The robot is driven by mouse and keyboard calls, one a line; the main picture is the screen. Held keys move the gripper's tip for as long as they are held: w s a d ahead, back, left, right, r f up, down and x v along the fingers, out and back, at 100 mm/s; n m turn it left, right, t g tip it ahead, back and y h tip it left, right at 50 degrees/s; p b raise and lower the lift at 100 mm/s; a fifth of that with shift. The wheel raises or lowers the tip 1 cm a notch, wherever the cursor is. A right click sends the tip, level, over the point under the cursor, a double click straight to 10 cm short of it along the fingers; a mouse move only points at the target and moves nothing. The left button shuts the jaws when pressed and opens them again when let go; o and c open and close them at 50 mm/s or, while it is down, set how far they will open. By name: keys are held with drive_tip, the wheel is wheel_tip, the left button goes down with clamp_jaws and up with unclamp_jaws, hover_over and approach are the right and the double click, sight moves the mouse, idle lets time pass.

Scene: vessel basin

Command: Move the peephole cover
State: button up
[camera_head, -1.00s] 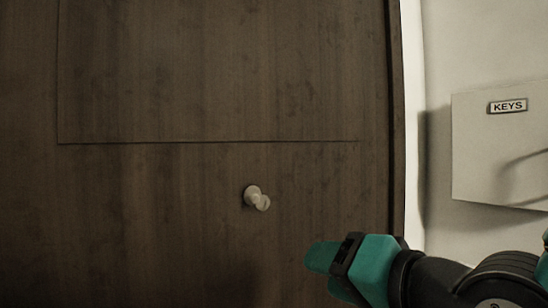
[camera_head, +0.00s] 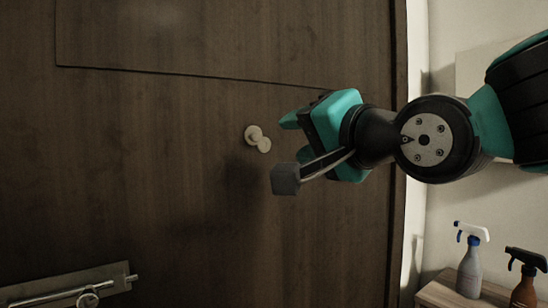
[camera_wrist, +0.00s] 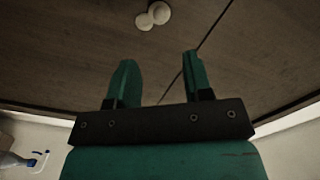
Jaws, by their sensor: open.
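The peephole cover (camera_head: 264,145) is a small pale disc on the dark wooden door (camera_head: 150,180). It sits at the lower right of a second pale round piece (camera_head: 253,134), overlapping or touching it. In the wrist view the two pale discs (camera_wrist: 152,16) show at the top, beyond the fingertips. My gripper (camera_head: 289,121) is to the right of the cover in the head view, its fingers toward the door. In the wrist view the gripper (camera_wrist: 160,60) has its two teal fingers apart with nothing between them. It does not touch the cover.
A door handle on a metal plate (camera_head: 120,277) is at the lower left. A white-topped spray bottle (camera_head: 469,265) and a brown one (camera_head: 524,290) stand on a wooden surface (camera_head: 437,296) at the lower right. The door around the cover is clear.

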sight(258, 136)
drive_tip(key=p+x, duration=0.4)
drive_tip(key=x, duration=0.7)
drive_tip(key=shift+a+r+p, duration=0.1)
drive_tip(key=shift+a+p, duration=0.05)
drive_tip(key=shift+p, duration=0.15)
drive_tip(key=shift+w+a, duration=0.2)
drive_tip(key=shift+w, duration=0.15)
drive_tip(key=shift+c, duration=0.2)
